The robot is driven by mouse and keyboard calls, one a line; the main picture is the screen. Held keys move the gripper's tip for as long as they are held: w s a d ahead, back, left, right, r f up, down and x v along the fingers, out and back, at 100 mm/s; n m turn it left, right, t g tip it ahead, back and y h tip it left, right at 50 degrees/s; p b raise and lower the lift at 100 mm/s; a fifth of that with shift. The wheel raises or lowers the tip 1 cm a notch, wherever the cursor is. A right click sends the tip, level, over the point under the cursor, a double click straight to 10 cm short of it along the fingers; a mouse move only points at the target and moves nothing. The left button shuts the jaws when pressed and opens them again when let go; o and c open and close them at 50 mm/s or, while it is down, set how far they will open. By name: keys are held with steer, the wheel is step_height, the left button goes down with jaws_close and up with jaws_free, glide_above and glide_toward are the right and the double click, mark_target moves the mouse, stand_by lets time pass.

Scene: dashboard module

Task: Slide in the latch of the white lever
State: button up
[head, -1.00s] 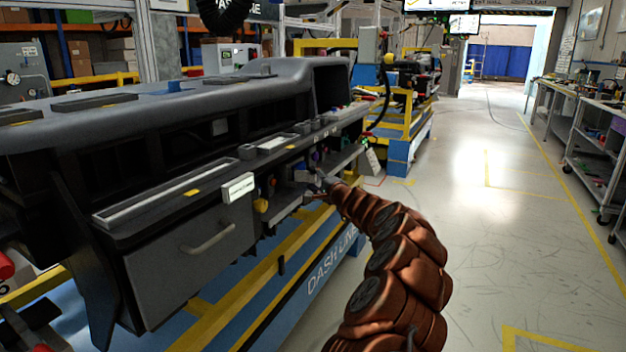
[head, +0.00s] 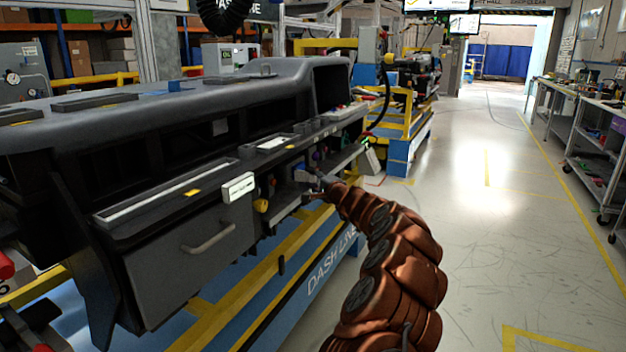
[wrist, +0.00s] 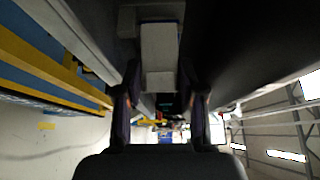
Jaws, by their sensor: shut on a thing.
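The white lever (wrist: 160,48) shows as a pale block in the upper middle of the wrist view. It sits between the two fingers of my gripper (wrist: 160,80), which is shut on it from both sides. In the head view my gripper (head: 316,187) is at the front face of the dark dashboard module (head: 150,232), right of its drawer. There the lever is too small and too covered by the gripper to make out. I cannot tell how far its latch is in.
A drawer with a grey handle (head: 208,238) and a white label box (head: 238,187) are left of the gripper. A yellow knob (head: 261,206) is close by. A yellow and blue stand carries the module. The floor (head: 500,240) on the right is clear.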

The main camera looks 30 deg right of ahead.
steer(key=shift+a+m+h+b, duration=0.6)
steer(key=shift+h+b, duration=0.4)
steer(key=shift+b, duration=2.5)
steer(key=shift+a+f+h+b, duration=0.2)
steer(key=shift+h+b, duration=0.1)
steer(key=shift+b, duration=0.65)
steer(key=shift+m+b, duration=0.3)
steer(key=shift+b, duration=0.15)
steer(key=h+b, duration=0.1)
steer(key=b, duration=0.1)
steer(key=m+h+b, duration=0.1)
steer(key=b, duration=0.1)
steer(key=shift+s+a+g, duration=0.2)
steer(key=shift+a+g, duration=0.05)
steer(key=shift+g, duration=0.05)
steer(key=shift+d+r, duration=0.1)
steer(key=shift+r, duration=0.05)
steer(key=o, duration=0.9)
steer(key=shift+c, duration=0.2)
steer(key=shift+o, duration=0.3)
steer(key=shift+s+d, duration=0.1)
